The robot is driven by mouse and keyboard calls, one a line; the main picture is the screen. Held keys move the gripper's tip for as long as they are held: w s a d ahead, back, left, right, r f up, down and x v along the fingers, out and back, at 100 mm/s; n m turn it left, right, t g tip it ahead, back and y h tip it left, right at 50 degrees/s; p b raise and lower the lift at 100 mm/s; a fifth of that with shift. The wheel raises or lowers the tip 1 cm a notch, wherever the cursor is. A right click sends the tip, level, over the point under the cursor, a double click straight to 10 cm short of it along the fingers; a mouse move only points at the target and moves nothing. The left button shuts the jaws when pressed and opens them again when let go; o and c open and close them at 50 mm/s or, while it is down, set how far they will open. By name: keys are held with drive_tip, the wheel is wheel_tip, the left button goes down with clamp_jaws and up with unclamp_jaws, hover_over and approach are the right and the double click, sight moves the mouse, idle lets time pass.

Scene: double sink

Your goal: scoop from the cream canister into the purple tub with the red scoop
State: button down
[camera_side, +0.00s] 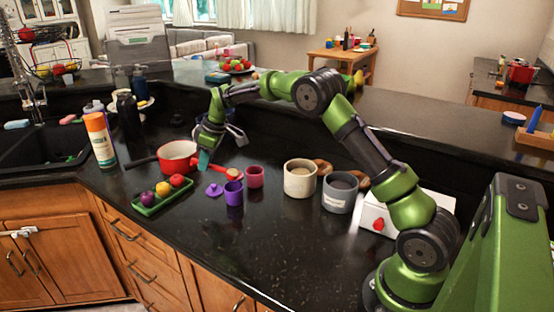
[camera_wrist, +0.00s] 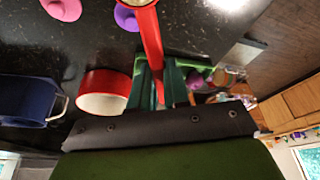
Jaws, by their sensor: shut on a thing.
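My gripper (camera_side: 204,163) is shut on the handle of the red scoop (camera_wrist: 148,35), low over the counter beside the red pot. In the side view the scoop (camera_side: 229,172) points right, its end close to the purple tub (camera_side: 233,196). The purple tub stands upright, left of a pink tub (camera_side: 255,178). The cream canister (camera_side: 300,182) stands upright farther right, apart from my gripper. It looks open at the top; its contents are unclear.
A grey canister (camera_side: 340,196) stands right of the cream one. The red pot (camera_side: 176,160) is beside my gripper. A green tray (camera_side: 149,209) with fruit or vegetables and a purple lid (camera_side: 214,190) lie in front. An orange-topped bottle (camera_side: 101,146) stands left. The front counter is clear.

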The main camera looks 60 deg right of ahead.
sight(218, 166)
drive_tip(key=shift+f, duration=0.45)
drive_tip(key=r+t, duration=0.1)
drive_tip(key=s+r+t+y, duration=0.1)
drive_tip(key=t, duration=0.1)
drive_tip(key=shift+d, duration=0.35)
drive_tip(key=t, duration=0.1)
drive_tip(key=s+r+t+y, duration=0.1)
drive_tip(key=shift+s+d+r+t+y, duration=0.2)
drive_tip(key=shift+d+t+y, duration=0.1)
drive_tip(key=shift+d+t, duration=0.1)
drive_tip(key=shift+s+t+y, duration=0.3)
drive_tip(key=shift+s+t, duration=0.05)
drive_tip(key=shift+t, duration=0.25)
drive_tip(key=shift+s+d+r+t+y, duration=0.1)
drive_tip(key=shift+s+r+t+y, duration=0.25)
drive_tip(key=shift+t, duration=0.15)
drive_tip(key=shift+r, duration=0.1)
drive_tip(key=shift+r, duration=2)
